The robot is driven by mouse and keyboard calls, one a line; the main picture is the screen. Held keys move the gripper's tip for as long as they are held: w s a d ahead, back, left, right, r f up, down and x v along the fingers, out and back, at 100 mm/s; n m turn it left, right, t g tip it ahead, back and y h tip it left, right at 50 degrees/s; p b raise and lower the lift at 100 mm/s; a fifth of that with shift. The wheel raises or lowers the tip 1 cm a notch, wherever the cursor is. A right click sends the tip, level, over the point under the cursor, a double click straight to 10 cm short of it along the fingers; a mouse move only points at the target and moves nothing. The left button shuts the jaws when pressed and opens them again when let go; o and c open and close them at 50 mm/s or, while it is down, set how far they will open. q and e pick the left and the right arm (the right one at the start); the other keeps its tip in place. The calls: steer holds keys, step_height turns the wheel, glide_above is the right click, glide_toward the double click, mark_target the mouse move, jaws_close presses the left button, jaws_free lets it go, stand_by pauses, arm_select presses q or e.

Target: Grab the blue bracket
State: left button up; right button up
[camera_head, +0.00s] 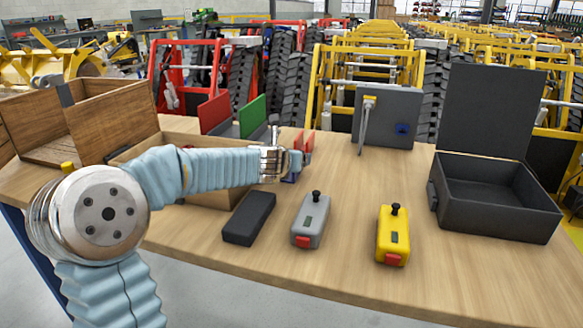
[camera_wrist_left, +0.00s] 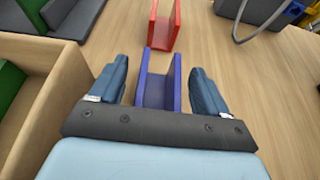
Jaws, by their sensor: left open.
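The blue bracket (camera_wrist_left: 176,82), a U-shaped channel, lies on the table between my left gripper's fingers in the left wrist view. A small part of the blue bracket (camera_head: 289,178) shows under the gripper in the head view. My left gripper (camera_wrist_left: 158,75) is open, with a finger on either side of the bracket and a visible gap on both sides. Its near end is hidden by the gripper body. In the head view my left gripper (camera_head: 298,160) reaches over the table from the left. My right gripper is not in view.
A red bracket (camera_wrist_left: 164,24) stands just beyond the blue one. A wooden box (camera_wrist_left: 50,60) is close on the left. A black block (camera_head: 249,217), a grey device (camera_head: 311,222), a yellow device (camera_head: 392,237) and an open black case (camera_head: 497,215) stand toward the right.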

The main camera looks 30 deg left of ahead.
arm_select(q)
steer(key=c, duration=1.3)
steer(key=shift+r, duration=0.1)
